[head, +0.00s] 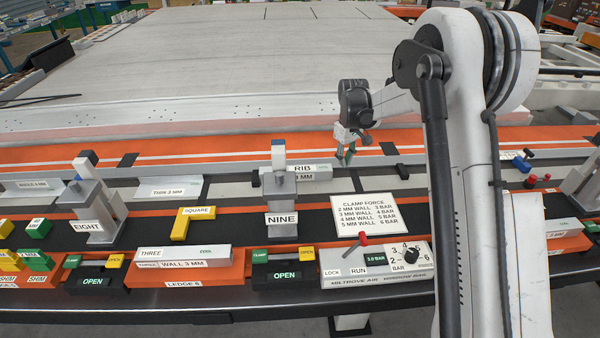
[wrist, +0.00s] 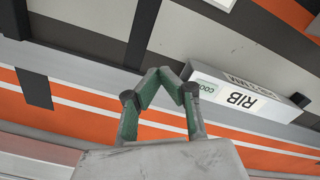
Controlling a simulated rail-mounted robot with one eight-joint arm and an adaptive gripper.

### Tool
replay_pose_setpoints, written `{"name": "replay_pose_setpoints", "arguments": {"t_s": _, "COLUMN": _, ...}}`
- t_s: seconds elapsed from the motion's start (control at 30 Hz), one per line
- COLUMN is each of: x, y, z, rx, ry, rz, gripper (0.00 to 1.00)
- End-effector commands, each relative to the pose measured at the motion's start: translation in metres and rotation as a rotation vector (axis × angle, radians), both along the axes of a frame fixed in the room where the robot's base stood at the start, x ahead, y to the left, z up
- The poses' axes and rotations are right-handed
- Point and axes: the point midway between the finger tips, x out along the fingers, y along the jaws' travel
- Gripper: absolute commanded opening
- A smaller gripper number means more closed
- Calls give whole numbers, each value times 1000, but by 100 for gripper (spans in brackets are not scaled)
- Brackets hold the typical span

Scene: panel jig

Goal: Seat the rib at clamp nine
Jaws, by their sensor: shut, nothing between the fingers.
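The rib (head: 318,171) is a pale grey bar marked "RIB" and "3 MM", lying just behind clamp nine (head: 281,205). Clamp nine's grey post partly hides the rib's left part. In the wrist view the rib (wrist: 250,97) shows its label upside down, with a "COOL" tag at its near end. My gripper (head: 346,158) is just right of the rib in the head view. In the wrist view its green-padded fingertips (wrist: 168,74) meet with nothing between them, close to the rib's tagged end and apart from it. A panel below clamp nine (head: 285,275) reads "OPEN".
A card (head: 368,216) lists clamp force by wall thickness. The control box (head: 376,262) has a red lever, a small bar display and a dial. A "WALL 3 MM" piece (head: 184,263) lies on ledge 6. Clamp eight (head: 92,205) and a yellow square (head: 190,222) stand left.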

Motion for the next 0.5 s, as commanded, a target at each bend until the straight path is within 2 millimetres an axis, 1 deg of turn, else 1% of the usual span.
{"name": "replay_pose_setpoints", "arguments": {"t_s": 0.03, "x": 0, "y": 0, "z": 5, "rx": 0, "ry": 0, "rz": 0, "gripper": 0}}
{"name": "replay_pose_setpoints", "arguments": {"t_s": 0.5, "x": 0, "y": 0, "z": 37, "rx": 0, "ry": 0, "rz": 0, "gripper": 0}}
